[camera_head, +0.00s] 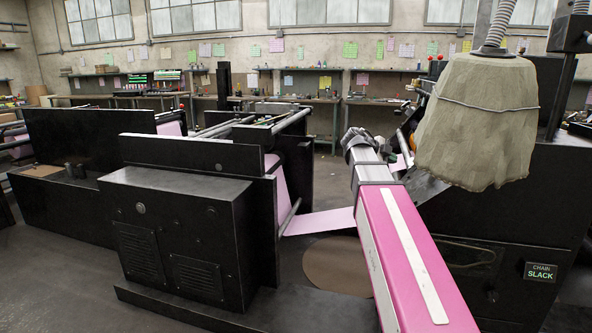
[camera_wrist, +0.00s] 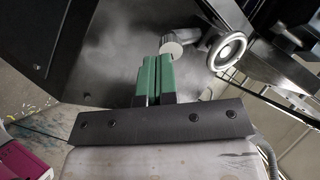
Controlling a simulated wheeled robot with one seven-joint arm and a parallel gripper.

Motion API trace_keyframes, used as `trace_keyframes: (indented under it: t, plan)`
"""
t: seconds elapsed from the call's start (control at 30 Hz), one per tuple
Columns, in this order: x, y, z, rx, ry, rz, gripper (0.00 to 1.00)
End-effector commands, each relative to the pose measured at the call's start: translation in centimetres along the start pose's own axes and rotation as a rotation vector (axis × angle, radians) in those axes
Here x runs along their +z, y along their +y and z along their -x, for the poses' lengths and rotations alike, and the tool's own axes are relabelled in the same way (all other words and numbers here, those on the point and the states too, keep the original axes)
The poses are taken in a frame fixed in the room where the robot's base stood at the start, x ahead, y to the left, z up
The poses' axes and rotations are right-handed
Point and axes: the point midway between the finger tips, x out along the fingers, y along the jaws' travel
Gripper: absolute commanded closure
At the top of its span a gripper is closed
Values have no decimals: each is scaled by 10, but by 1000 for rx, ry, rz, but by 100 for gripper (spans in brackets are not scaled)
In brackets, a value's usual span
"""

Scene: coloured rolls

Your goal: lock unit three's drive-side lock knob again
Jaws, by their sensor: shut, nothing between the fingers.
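In the wrist view my gripper (camera_wrist: 159,62) is shut and empty, its two green fingers pressed together. A small pale round knob (camera_wrist: 171,47) shows just beyond the fingertips; whether they touch it I cannot tell. To its right is a larger metal ring-shaped wheel (camera_wrist: 232,46) with a dark centre, on a bracket. I cannot tell from the frames which of these is the drive-side lock knob, or how it is set. In the head view my pink arm reaches toward the machine on the right, and my gripper is not clearly visible.
A dark panel (camera_wrist: 95,50) stands left of the fingers, and metal rails lie to the right. In the head view a black machine (camera_head: 180,230) stands left with a pink web (camera_head: 320,222). A cloth-covered bulk (camera_head: 478,125) hangs right, above a "CHAIN SLACK" sign (camera_head: 541,271).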

Motion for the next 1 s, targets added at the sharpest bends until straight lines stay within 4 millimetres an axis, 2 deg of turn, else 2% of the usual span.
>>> trace_keyframes:
  t: [0.5,0.7,1.0]
  plan:
    - [0,0,-55,1,1,0,100]
    - [0,0,-65,2,0,0,100]
    - [1,1,-68,8,1,-2,100]
